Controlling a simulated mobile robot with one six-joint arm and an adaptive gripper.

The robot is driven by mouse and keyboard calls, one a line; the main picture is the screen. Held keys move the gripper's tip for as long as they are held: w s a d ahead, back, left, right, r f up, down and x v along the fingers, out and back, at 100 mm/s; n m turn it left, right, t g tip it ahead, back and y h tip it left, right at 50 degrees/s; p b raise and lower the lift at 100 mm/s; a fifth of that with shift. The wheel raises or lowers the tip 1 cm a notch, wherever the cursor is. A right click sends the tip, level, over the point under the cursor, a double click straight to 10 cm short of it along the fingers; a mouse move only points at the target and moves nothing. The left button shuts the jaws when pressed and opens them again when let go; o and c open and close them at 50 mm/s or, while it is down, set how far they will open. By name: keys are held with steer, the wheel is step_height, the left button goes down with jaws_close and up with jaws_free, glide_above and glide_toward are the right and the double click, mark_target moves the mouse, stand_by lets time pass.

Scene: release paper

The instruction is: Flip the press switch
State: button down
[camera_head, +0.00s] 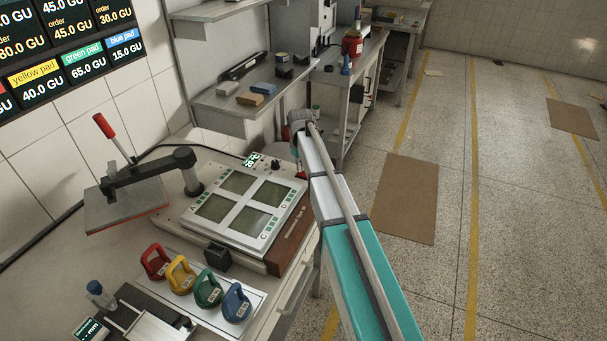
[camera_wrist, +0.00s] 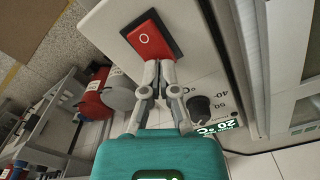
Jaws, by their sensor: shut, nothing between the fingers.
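The press (camera_head: 172,222) stands on the bench in the head view, its upper plate (camera_head: 128,207) swung out to the left. Its red switch (camera_wrist: 148,36), marked with a circle, is in the wrist view at the top. A black knob (camera_wrist: 199,108) and a lit 20 °C display (camera_wrist: 216,128) are on the same panel. My gripper (camera_wrist: 160,66) is shut and empty, its fingertips at the switch's lower edge in the picture. I cannot tell whether they touch it.
Red, yellow, green and blue pads (camera_head: 236,303) stand in front of the press. A small black block (camera_head: 217,257) sits beside them. Shelves (camera_head: 225,105) with small items are behind. The floor at right is mostly open, with brown mats (camera_head: 405,200).

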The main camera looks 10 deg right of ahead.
steer(key=shift+f+b, duration=0.35)
steer(key=shift+f, duration=0.05)
steer(key=shift+r, duration=0.15)
stand_by(0.4)
steer(key=shift+r+p, duration=3.4)
steer(key=shift+p, duration=0.15)
steer(key=s+m, duration=0.4)
steer(key=s, duration=2.5)
steer(key=shift+m, duration=0.4)
